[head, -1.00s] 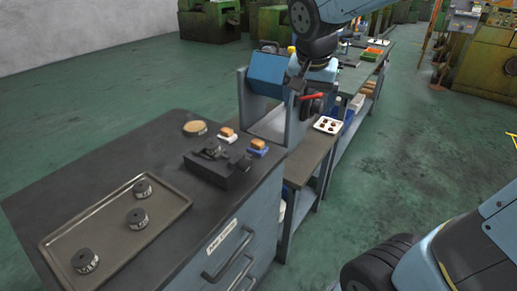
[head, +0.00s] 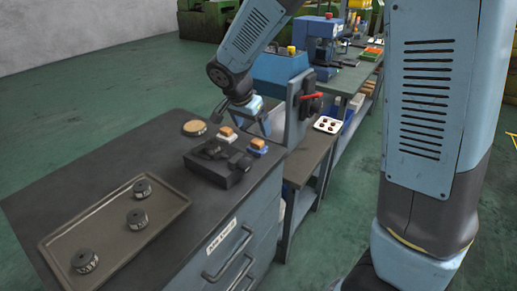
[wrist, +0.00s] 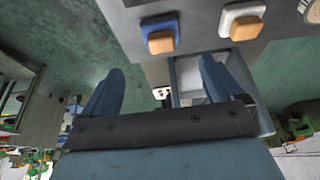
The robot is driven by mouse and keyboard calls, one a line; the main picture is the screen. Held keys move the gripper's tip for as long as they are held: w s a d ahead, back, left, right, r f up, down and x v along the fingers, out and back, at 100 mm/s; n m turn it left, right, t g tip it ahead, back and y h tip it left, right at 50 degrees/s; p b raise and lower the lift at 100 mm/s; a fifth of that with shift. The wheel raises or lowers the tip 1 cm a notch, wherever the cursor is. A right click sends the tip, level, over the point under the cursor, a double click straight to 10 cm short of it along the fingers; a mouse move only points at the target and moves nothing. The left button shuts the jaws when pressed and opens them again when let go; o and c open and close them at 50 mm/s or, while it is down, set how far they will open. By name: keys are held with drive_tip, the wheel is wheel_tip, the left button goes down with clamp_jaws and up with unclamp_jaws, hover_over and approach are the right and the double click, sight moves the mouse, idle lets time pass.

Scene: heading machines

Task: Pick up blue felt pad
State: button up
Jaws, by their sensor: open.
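The blue felt pad (head: 258,150) has an orange-tan wooden block on top. It sits on the dark bench top next to a black fixture, and in the wrist view the blue pad (wrist: 144,27) is at the top, left of a white one. My gripper (head: 243,118) is open and empty, above the far end of the bench near the pads. In the wrist view its two fingers (wrist: 160,85) are spread apart, with the blue pad beyond them and not between them.
A white pad (head: 228,140) with a similar wooden block stands close by. A black fixture (head: 225,174) lies in front. A round tan-topped piece (head: 194,128) is at left. A tray (head: 172,218) holds several dark cylinders. A blue machine (head: 285,68) stands behind.

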sight(258, 141)
drive_tip(key=shift+w+x, duration=0.2)
drive_tip(key=shift+x, duration=4.55)
drive_tip(key=c, duration=1.1)
drive_tip(key=shift+c, duration=0.2)
drive_tip(key=shift+r, duration=0.1)
